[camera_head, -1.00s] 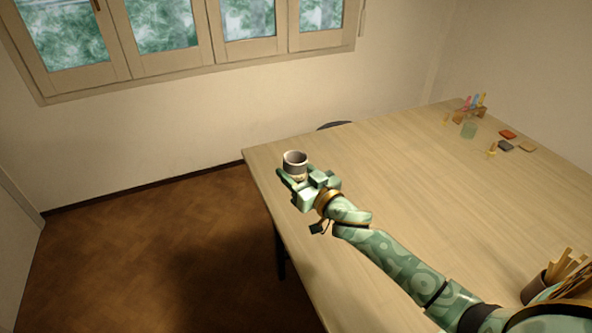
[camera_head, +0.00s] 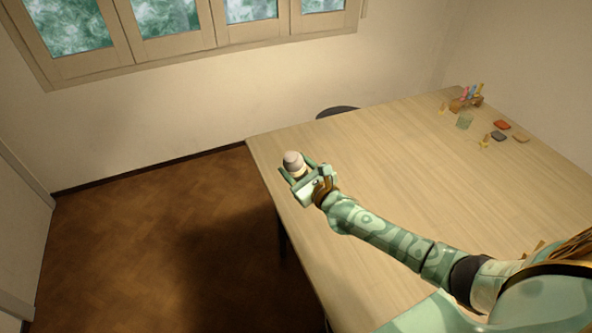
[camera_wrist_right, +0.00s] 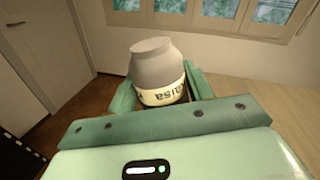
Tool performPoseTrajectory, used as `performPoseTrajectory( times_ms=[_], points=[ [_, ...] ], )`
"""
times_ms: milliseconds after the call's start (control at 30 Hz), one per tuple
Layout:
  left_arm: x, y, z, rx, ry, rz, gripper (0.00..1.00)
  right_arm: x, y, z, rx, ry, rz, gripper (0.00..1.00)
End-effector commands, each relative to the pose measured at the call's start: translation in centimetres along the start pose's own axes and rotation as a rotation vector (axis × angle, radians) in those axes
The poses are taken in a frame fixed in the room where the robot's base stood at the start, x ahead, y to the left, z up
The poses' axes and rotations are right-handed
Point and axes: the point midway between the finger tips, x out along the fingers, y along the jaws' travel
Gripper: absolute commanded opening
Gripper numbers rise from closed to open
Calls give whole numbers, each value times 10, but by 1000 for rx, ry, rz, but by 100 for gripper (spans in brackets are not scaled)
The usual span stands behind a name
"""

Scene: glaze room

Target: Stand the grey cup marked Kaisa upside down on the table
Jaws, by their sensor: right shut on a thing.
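The grey cup (camera_head: 292,159) is held in my right gripper (camera_head: 296,168) over the far left part of the table (camera_head: 400,160). Its closed base faces up and its mouth is turned down out of sight. In the right wrist view the cup (camera_wrist_right: 156,65) sits between the two green fingers of the right gripper (camera_wrist_right: 160,92). A cream band on it carries dark lettering, upside down, that reads as Kaisa. The gap between cup and tabletop cannot be judged. My left gripper is not in view.
At the table's far right stand a wooden holder with coloured sticks (camera_head: 467,101), a greenish glass (camera_head: 464,121) and several small blocks, including a red one (camera_head: 502,124). A dark round seat (camera_head: 337,111) shows behind the far edge. The middle of the table is clear.

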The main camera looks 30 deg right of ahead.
Motion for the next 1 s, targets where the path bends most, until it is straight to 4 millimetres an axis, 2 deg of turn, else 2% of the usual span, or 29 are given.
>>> performPoseTrajectory(
  times_ms=[33,200,500,633,867,967,1000],
  points=[
    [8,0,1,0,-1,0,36,0,1,-3,73,-2,2,31],
    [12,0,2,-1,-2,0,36,0,0,0,229,-1,5,31],
    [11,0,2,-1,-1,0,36,0,0,1,250,-1,5,31],
    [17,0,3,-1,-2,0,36,-4,6,-1,253,-2,6,31],
    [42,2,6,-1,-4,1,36,-28,33,-5,256,-1,3,31],
    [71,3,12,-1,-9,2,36,-54,57,-12,256,4,-11,31],
    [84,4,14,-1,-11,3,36,-68,67,-16,259,9,-26,31]
  ],
)
